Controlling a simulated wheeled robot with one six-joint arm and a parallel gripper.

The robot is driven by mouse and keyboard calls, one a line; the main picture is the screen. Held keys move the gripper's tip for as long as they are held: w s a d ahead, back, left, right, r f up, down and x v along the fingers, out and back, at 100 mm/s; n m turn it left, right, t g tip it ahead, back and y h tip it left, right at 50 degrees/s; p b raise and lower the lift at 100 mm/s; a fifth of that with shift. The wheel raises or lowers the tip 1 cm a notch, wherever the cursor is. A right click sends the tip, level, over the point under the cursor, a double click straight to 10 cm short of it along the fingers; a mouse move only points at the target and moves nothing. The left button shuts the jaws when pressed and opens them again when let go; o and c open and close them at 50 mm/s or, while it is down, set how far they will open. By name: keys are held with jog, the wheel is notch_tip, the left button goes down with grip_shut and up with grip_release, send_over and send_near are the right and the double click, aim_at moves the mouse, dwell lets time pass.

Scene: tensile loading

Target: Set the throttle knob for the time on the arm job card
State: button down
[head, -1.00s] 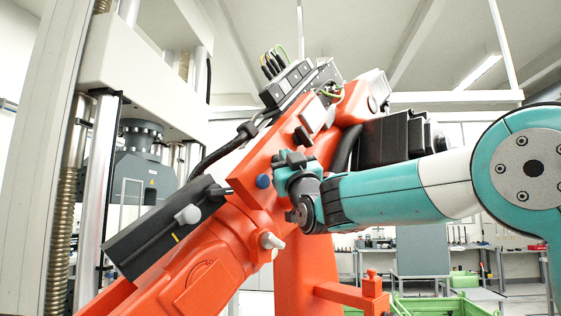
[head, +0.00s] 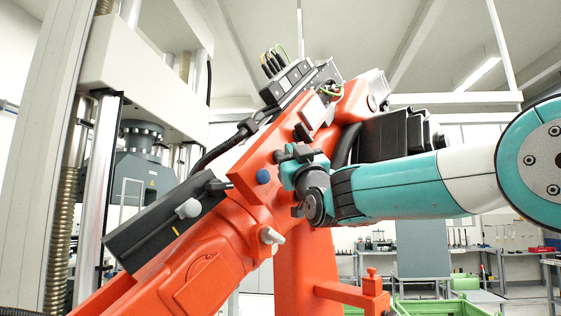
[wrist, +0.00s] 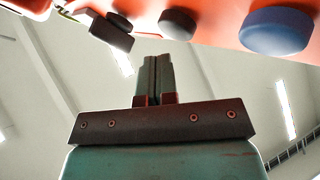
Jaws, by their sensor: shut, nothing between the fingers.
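The orange arm (head: 240,230) carries several knobs, and I cannot tell which is the throttle knob. A pale grey knob (head: 187,208) sits on its black box, a white knob with a pointer (head: 270,236) on its lower side, and a blue knob (head: 263,177) just left of my gripper. The blue knob (wrist: 278,30) and a round black knob (wrist: 177,23) show in the wrist view. My gripper (wrist: 158,60) is shut and empty, its fingertips apart from the knobs. A small white plate (head: 314,112) higher up may be the job card; no writing is readable.
A black block (wrist: 105,31) sticks out of the orange surface, left of the black knob. A tall testing frame (head: 105,150) stands at the left. Dark cables (head: 215,150) run along the orange arm. Green crates (head: 435,305) and workbenches (head: 500,265) are at the lower right.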

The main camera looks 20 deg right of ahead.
jog(key=shift+s, duration=0.1)
jog(key=shift+s+d+b, duration=0.35)
jog(key=shift+s+b, duration=0.35)
jog(key=shift+s, duration=0.05)
jog(key=shift+s+d+b, duration=0.35)
jog(key=shift+s+b, duration=0.3)
jog(key=shift+s, duration=0.05)
jog(key=shift+s+d+b, duration=0.35)
jog(key=shift+s+b, duration=0.35)
jog(key=shift+s, duration=0.05)
jog(key=s+a+f+g+y+b, duration=0.1)
jog(key=s+a+f+g, duration=0.3)
jog(key=f, duration=0.6)
jog(key=a+f+g+y+b, duration=0.15)
jog(key=f+g, duration=0.35)
jog(key=f, duration=0.5)
jog(key=s+a+f+g+y, duration=0.15)
jog(key=a+f+g, duration=0.3)
jog(key=f, duration=0.55)
jog(key=s+f+n+g+h+b, duration=0.1)
jog(key=s+f+g+h, duration=0.2)
jog(key=s+f+g, duration=1)
jog(key=s+d+f, duration=0.1)
jog(key=s+f, duration=0.7)
jog(key=s, duration=0.4)
jog(key=shift+n+b, duration=0.35)
jog(key=shift+n, duration=0.05)
